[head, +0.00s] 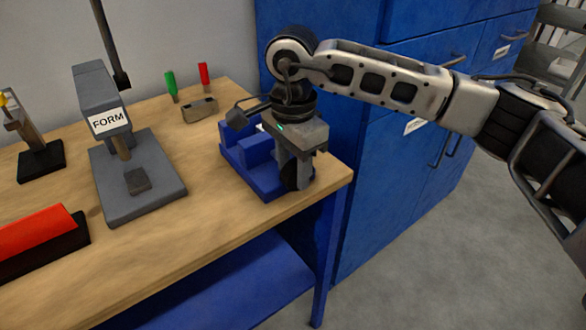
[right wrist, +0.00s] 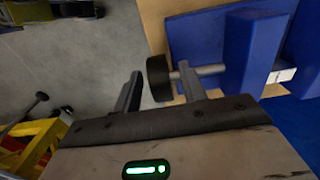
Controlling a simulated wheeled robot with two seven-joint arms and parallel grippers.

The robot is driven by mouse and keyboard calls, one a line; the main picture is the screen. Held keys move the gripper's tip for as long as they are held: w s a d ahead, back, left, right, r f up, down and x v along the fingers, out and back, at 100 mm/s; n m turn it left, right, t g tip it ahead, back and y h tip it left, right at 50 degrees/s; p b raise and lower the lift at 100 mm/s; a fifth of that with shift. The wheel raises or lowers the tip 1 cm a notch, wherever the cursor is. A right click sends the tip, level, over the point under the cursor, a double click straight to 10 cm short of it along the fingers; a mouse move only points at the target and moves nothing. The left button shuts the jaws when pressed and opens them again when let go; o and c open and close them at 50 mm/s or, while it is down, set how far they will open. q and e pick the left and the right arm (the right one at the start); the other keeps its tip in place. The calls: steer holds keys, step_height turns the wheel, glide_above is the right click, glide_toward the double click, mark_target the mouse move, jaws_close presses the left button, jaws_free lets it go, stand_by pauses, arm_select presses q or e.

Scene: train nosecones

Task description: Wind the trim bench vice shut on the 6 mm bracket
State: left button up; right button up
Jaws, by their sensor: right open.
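The blue bench vice (head: 252,165) sits at the right end of the wooden bench. In the right wrist view its blue jaws (right wrist: 250,52) stand apart, with a screw rod leading to a round black knob (right wrist: 158,78). A pale piece (right wrist: 284,75), possibly the bracket, shows by the vice jaws; the gripper and arm hide most of it in the head view. My right gripper (head: 293,170) points down at the vice's front end. Its open fingers (right wrist: 160,82) stand on either side of the knob, with gaps visible. My left gripper is not in view.
A grey press labelled FORM (head: 103,105) stands left of the vice. A grey block (head: 199,110) and green and red tools (head: 203,76) are behind. A red and black block (head: 38,240) lies front left. Blue cabinets (head: 400,150) stand right of the bench.

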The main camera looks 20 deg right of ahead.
steer(key=shift+f, duration=0.8)
jaws_close()
